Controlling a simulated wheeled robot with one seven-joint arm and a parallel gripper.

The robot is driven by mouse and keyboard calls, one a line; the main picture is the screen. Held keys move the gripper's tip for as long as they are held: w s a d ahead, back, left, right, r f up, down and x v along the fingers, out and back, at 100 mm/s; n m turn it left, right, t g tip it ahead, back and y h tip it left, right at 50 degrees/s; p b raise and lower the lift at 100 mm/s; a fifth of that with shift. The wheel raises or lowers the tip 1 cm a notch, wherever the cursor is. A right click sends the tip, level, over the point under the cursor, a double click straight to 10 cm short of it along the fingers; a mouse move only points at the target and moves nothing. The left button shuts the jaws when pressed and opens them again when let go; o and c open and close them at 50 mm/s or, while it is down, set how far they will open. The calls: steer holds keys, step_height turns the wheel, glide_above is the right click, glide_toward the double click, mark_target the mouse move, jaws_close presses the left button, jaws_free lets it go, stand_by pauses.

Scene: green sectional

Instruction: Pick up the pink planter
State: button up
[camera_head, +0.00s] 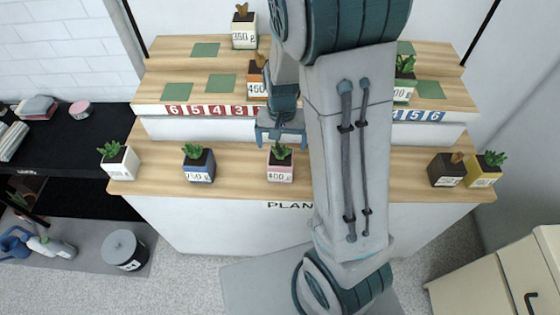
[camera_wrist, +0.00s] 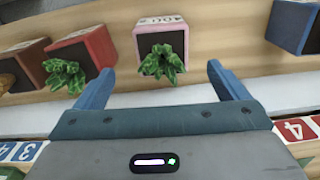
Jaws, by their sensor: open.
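The pink planter (camera_head: 280,173) stands upright on the lower wooden shelf, with a white label and a green plant in dark soil. In the wrist view the pink planter (camera_wrist: 157,41) is at the top middle, and its plant leans into the space between the finger lines. My gripper (camera_head: 281,141) is open and empty, just behind the planter in the head view. In the wrist view my gripper (camera_wrist: 161,71) has its two blue fingers spread wide to either side of the plant. The fingers do not appear to touch the pot.
On the same shelf, a blue planter (camera_head: 199,166) and a white planter (camera_head: 120,162) stand left. A dark planter (camera_head: 446,169) and a yellow planter (camera_head: 485,170) stand right. In the wrist view a red planter (camera_wrist: 88,48) is close beside the pink one. The numbered step (camera_head: 150,108) rises behind.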

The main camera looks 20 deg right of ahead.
mark_target(282, 158)
step_height(282, 158, down, 7)
steer(key=shift+f, duration=0.2)
steer(key=shift+w+a+f, duration=0.1)
steer(key=shift+w+f, duration=0.05)
steer(key=shift+f, duration=2.5)
steer(key=c, duration=1.3)
